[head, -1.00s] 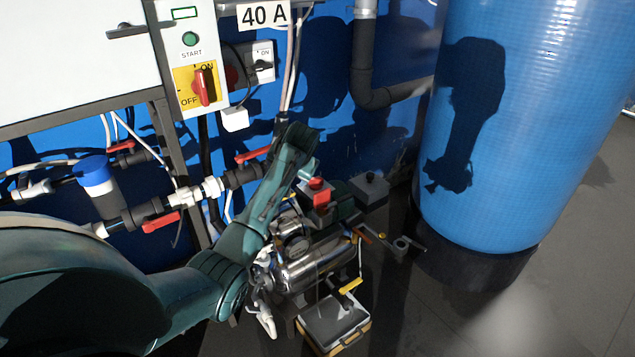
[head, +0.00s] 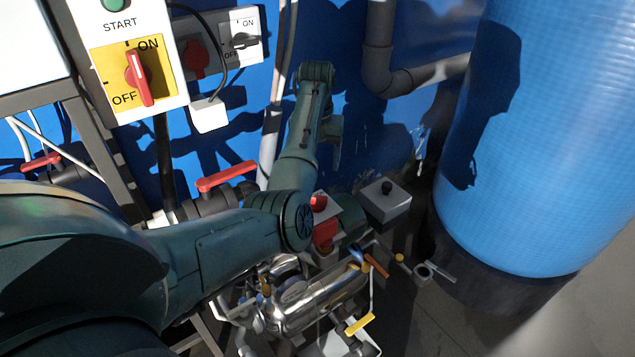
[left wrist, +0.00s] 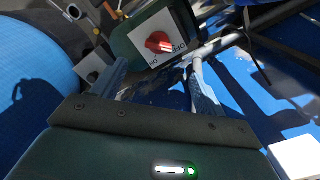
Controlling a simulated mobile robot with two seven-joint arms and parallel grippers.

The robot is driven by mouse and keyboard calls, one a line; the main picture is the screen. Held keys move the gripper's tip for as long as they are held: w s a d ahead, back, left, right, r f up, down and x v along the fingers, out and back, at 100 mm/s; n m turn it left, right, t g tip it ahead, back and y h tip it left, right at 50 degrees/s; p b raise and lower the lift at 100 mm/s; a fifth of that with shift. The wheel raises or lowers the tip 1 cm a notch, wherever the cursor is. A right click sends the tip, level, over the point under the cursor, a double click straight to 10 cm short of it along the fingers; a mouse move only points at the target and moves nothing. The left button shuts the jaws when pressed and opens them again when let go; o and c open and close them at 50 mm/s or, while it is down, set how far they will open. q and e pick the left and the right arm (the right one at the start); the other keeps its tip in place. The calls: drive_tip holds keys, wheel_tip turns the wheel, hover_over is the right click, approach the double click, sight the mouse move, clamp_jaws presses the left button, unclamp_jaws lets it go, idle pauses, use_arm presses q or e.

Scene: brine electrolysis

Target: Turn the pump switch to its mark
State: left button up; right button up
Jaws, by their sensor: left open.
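The pump switch is a red knob (left wrist: 158,42) on a white plate with ON and OFF lettering, on a dark green housing. Its bar lies roughly level in the left wrist view, a pale stripe towards the OFF side; I cannot tell exactly which mark it meets. In the head view the red knob (head: 318,203) shows low behind my left arm. My left gripper (left wrist: 160,78) is open, fingers apart and empty, with the knob beyond and between them, apparently not touching. In the head view its hand (head: 332,135) hangs above the pump, partly hidden. My right gripper is not in view.
A panel with a red switch on a yellow plate (head: 118,72) is at upper left. A small white ON/OFF box (head: 240,38) hangs on the blue wall. A red-handled valve (head: 226,176) is near my arm. A large blue tank (head: 550,150) stands right; shiny pump piping (head: 315,300) lies below.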

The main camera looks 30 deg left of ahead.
sight(317, 196)
use_arm(q)
drive_tip(key=f, duration=0.4)
drive_tip(key=f+b, duration=0.1)
drive_tip(key=f, duration=0.3)
drive_tip(key=f+b, duration=0.1)
drive_tip(key=f, duration=0.4)
drive_tip(key=shift+w, duration=0.25)
drive_tip(key=shift+c, duration=0.3)
drive_tip(key=c, duration=0.9)
